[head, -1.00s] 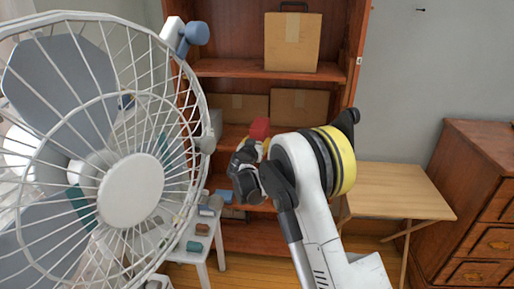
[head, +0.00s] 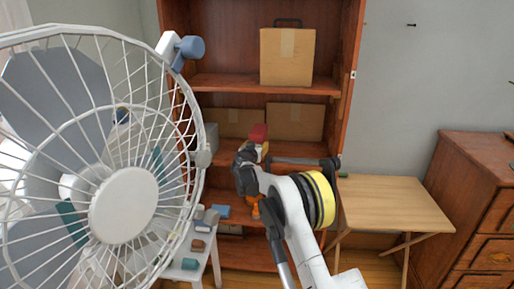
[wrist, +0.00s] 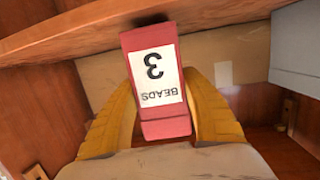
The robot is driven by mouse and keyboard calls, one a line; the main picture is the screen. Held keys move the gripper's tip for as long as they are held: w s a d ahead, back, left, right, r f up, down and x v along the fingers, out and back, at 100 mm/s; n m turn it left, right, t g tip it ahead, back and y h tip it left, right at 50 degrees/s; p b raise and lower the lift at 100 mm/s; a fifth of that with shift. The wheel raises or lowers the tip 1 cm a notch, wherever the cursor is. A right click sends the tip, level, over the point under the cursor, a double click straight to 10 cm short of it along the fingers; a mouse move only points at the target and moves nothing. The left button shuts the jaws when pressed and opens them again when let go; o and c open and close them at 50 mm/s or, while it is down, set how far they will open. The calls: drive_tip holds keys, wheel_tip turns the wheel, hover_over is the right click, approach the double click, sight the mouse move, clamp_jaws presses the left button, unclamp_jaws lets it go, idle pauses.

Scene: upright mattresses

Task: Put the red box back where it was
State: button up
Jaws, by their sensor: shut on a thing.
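The red box (wrist: 155,82) carries a white label reading "BEADS 3", upside down in the wrist view. My gripper (wrist: 160,115) has its yellow fingers on both sides of the box and is shut on it. In the head view the red box (head: 259,133) shows at the end of my gripper (head: 262,150), in front of the middle of the wooden shelf unit (head: 335,60). In the wrist view a cardboard surface lies behind the box, and a shelf board (wrist: 60,38) crosses beside it. I cannot tell whether the box touches a shelf.
A large white fan (head: 120,205) fills the left. Cardboard boxes (head: 288,55) stand on the shelves. A small white table (head: 205,250) holds several small blocks. A grey box (wrist: 300,45) is at the right in the wrist view.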

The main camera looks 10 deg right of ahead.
drive_tip(key=shift+f, duration=0.45)
idle(0.4)
drive_tip(key=o, duration=1.3)
drive_tip(key=shift+s+a, duration=0.1)
drive_tip(key=shift+s, duration=0.05)
drive_tip(key=v, duration=1.1)
drive_tip(key=s+d+r+g+y, duration=0.15)
drive_tip(key=s+r, duration=0.25)
drive_tip(key=s, duration=0.4)
drive_tip(key=s+d+r+n+g, duration=0.1)
drive_tip(key=s+d+r, duration=0.2)
drive_tip(key=s, duration=0.6)
drive_tip(key=s+d+r+g, duration=0.2)
drive_tip(key=s+r, duration=0.2)
drive_tip(key=s, duration=0.4)
drive_tip(key=s+a+f+n+g+y, duration=0.1)
drive_tip(key=s+f, duration=0.1)
drive_tip(key=s, duration=0.7)
drive_tip(key=s+a+f+n+g+y, duration=0.1)
drive_tip(key=s+a+f+y, duration=0.1)
drive_tip(key=s, duration=0.8)
drive_tip(key=s+a+f+n+g+y, duration=0.1)
drive_tip(key=s+f+y, duration=0.1)
drive_tip(key=s, duration=0.7)
drive_tip(key=shift+s+a+f+n, duration=0.15)
drive_tip(key=shift+a+f+n, duration=0.05)
drive_tip(key=shift+f, duration=0.2)
drive_tip(key=shift+s+a+f+n, duration=0.15)
drive_tip(key=shift+f+n, duration=0.05)
drive_tip(key=shift+f, duration=0.15)
